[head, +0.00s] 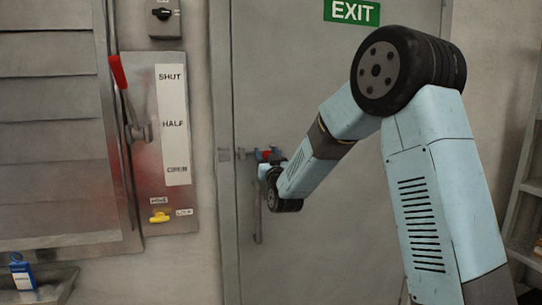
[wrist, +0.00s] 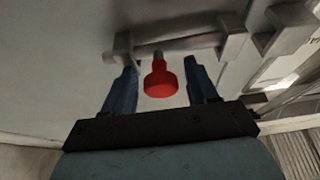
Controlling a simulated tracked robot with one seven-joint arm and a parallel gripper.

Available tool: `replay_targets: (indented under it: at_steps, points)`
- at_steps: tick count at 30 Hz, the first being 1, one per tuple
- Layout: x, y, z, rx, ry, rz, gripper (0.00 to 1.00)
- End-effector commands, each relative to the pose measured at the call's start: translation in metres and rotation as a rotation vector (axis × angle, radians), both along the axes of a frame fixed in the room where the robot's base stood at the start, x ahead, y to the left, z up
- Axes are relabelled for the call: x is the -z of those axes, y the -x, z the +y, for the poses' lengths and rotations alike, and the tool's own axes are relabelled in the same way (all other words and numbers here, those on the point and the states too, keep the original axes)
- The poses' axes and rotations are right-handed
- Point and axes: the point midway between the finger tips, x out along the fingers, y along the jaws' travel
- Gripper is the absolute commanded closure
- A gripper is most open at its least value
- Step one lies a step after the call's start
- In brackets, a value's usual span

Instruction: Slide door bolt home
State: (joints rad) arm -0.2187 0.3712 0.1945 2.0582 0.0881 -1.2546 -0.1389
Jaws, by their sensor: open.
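The door bolt is a grey rod (wrist: 185,46) running through brackets on the grey door, with a red knob (wrist: 160,80) sticking out from it. In the wrist view my gripper (wrist: 160,66) is open, with one blue finger on each side of the red knob and a visible gap on both sides. The rod reaches the right-hand bracket (wrist: 233,38). Another grey fitting (wrist: 285,18) lies further right, and no rod shows across the space between them. In the head view the red knob (head: 275,151) shows small beside my wrist, which hides part of the bolt.
The door (head: 290,60) carries a green EXIT sign (head: 351,11) and a long vertical handle (head: 257,210). Left of it is a panel with a red-handled lever (head: 118,72) and a yellow knob (head: 159,217). Shelving (head: 528,215) stands at the right edge.

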Motion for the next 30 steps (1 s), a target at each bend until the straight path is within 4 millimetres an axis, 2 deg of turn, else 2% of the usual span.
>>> replay_targets:
  at_steps: [2, 19, 30]
  points:
    - [-0.0001, 0.0001, -0.0001, 0.000, 0.000, 0.000, 0.44]
    - [-0.0001, -0.0001, -0.0013, 0.002, 0.000, 0.000, 0.98]
    - [-0.0001, -0.0007, -0.0033, 0.006, 0.000, 0.000, 1.00]
